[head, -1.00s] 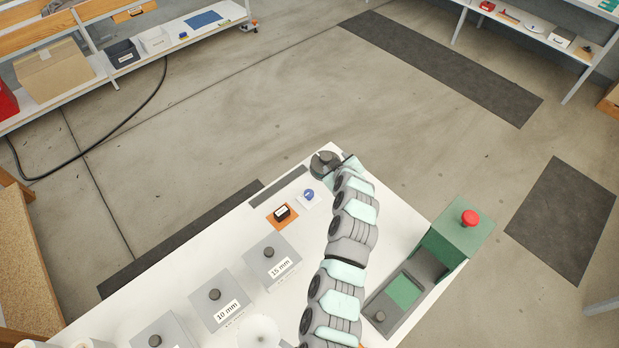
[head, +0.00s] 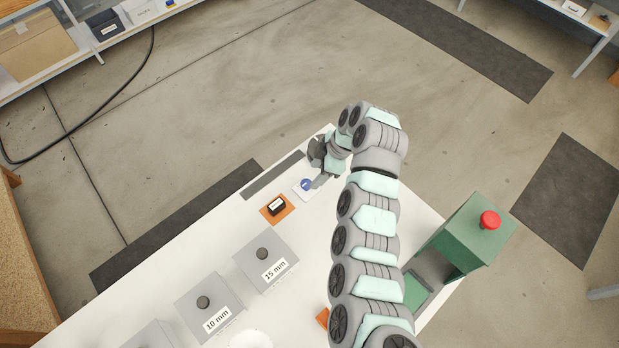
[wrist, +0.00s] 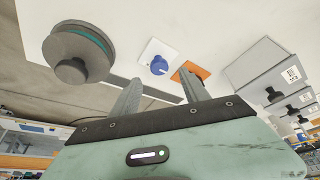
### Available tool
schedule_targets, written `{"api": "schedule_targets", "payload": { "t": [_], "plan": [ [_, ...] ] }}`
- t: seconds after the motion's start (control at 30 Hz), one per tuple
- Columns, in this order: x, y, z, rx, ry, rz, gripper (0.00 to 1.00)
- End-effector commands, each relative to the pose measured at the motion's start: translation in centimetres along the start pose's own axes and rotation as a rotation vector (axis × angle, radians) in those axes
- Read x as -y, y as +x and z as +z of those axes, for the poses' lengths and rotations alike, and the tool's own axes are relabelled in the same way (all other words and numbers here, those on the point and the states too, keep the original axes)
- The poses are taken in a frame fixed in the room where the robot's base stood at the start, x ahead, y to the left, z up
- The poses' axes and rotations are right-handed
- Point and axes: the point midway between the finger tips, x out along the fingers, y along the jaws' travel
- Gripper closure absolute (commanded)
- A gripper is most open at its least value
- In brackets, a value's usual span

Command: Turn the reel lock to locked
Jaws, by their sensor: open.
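A round blue knob with a white mark (head: 306,185) sits on a small white plate near the far end of the white table; I take it as the reel lock. It also shows in the wrist view (wrist: 158,66), where its exact setting is hard to read. A dark grey reel with a green band (wrist: 78,52) stands to its left in that view; it is partly hidden behind my arm in the head view. My gripper (wrist: 162,77) is open and empty. Its two fingers point towards the knob plate, with the knob appearing between them, apparently not touched.
An orange plate with a black switch (head: 277,206) lies beside the knob plate. Grey boxes labelled 15 mm (head: 266,256) and 10 mm (head: 209,303) stand along the table. A green press with a red button (head: 489,220) stands at the right. A dark strip (head: 273,175) runs along the table's far edge.

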Motion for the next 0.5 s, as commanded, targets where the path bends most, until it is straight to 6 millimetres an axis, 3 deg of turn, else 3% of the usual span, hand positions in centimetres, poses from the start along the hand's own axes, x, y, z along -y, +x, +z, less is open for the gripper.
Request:
{"api": "schedule_targets", "payload": {
  "t": [0.2, 0.5],
  "plan": [
    [0.1, 3.6, 0.0, 0.001, 0.000, -0.003, 0.47],
    [0.0, 5.6, 0.0, 0.000, 0.001, 0.000, 0.47]
  ]
}}
